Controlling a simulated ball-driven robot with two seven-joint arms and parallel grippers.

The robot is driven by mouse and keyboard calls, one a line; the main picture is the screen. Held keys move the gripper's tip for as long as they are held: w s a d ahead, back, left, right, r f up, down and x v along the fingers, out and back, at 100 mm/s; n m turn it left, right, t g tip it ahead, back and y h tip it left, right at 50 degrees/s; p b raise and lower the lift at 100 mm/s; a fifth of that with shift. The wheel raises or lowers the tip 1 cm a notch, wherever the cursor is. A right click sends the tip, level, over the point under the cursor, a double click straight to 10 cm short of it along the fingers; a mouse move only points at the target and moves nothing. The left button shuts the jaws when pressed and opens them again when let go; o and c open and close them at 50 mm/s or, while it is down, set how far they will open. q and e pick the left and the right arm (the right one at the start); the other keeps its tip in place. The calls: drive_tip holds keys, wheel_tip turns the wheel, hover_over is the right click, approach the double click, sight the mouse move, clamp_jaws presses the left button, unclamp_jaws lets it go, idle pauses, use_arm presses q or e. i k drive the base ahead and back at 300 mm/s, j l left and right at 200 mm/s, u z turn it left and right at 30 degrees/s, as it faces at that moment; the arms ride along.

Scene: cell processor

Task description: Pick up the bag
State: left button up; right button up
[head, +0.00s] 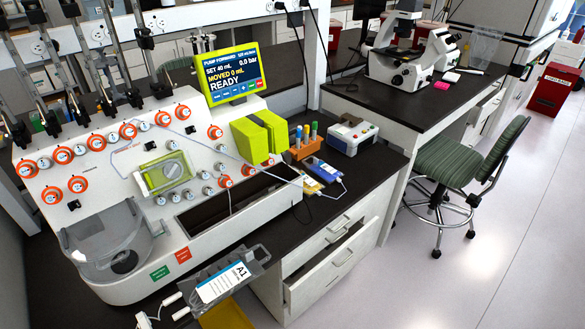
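The bag (214,290) is at the bottom of the head view, in front of the processor's lower right corner. It is grey and see-through, lies tilted, and has a white and blue label marked A1. White tube ends stick out at its left side. A yellow surface (226,316) shows just below it; I cannot tell whether the bag rests on it. Neither of my grippers is in view.
The white cell processor (130,190) with orange-ringed knobs fills the left. A yellow-framed screen (231,75) reads READY. A drawer (330,262) stands partly open right of the bag. A green chair (447,160) and a microscope (405,50) are farther right.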

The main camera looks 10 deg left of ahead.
sight(329, 174)
drive_tip(key=i+l+u, duration=0.4)
drive_tip(key=l+u, duration=0.15)
drive_tip(key=l, duration=0.15)
drive_tip(key=i+l+u, duration=0.1)
drive_tip(key=l+u, duration=0.2)
drive_tip(key=l, duration=0.15)
